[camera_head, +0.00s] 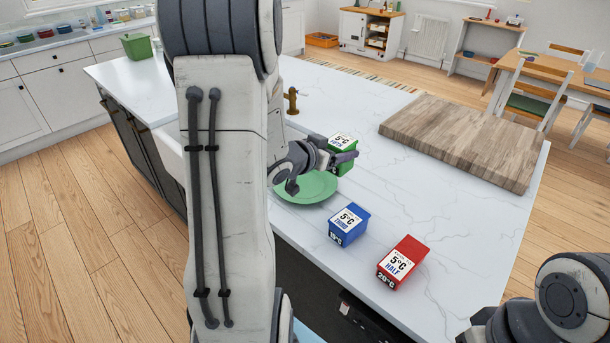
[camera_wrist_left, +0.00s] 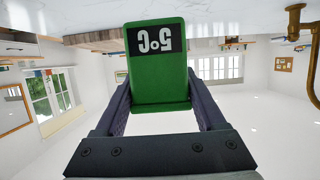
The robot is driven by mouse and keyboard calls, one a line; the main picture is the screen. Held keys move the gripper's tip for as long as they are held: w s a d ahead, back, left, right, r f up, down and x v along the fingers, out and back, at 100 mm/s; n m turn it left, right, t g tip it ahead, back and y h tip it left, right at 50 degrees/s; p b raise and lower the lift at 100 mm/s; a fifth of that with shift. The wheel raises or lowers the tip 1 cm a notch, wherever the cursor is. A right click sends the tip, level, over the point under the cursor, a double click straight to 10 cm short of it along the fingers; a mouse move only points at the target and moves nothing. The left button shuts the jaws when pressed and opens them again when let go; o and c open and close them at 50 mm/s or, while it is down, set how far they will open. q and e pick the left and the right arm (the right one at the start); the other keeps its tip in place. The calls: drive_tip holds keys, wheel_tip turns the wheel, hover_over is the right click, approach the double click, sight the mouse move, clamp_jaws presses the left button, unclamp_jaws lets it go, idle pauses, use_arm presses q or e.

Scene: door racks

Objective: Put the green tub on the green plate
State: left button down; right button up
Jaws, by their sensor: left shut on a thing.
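The green tub (camera_head: 341,141) has a white label reading 5°C. My left gripper (camera_head: 343,160) is shut on it, with a finger on each side. The left wrist view shows the tub (camera_wrist_left: 158,75) between the two fingers (camera_wrist_left: 160,108), and that picture is upside down. The green plate (camera_head: 308,190) lies on the white worktop, partly hidden behind my left arm. The tub is over or just beyond the plate's right side; its height above the plate is hard to tell. My right gripper is not in view; only part of that arm shows at lower right.
A blue tub (camera_head: 348,224) and a red tub (camera_head: 402,263) stand on the worktop (camera_head: 450,215) right of the plate. A wooden board (camera_head: 460,140) lies at the back right. A brass tap (camera_head: 291,101) stands behind my left arm. A green basket (camera_head: 137,46) is at the far left.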

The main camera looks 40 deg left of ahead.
use_arm(q)
drive_tip(key=a+f+p, duration=0.1)
drive_tip(key=a+f, duration=0.4)
drive_tip(key=a+f+p, duration=0.1)
drive_tip(key=a+f, duration=0.4)
drive_tip(key=shift+s, duration=0.2)
drive_tip(key=shift+f, duration=0.15)
unclamp_jaws()
drive_tip(key=shift+f, duration=0.1)
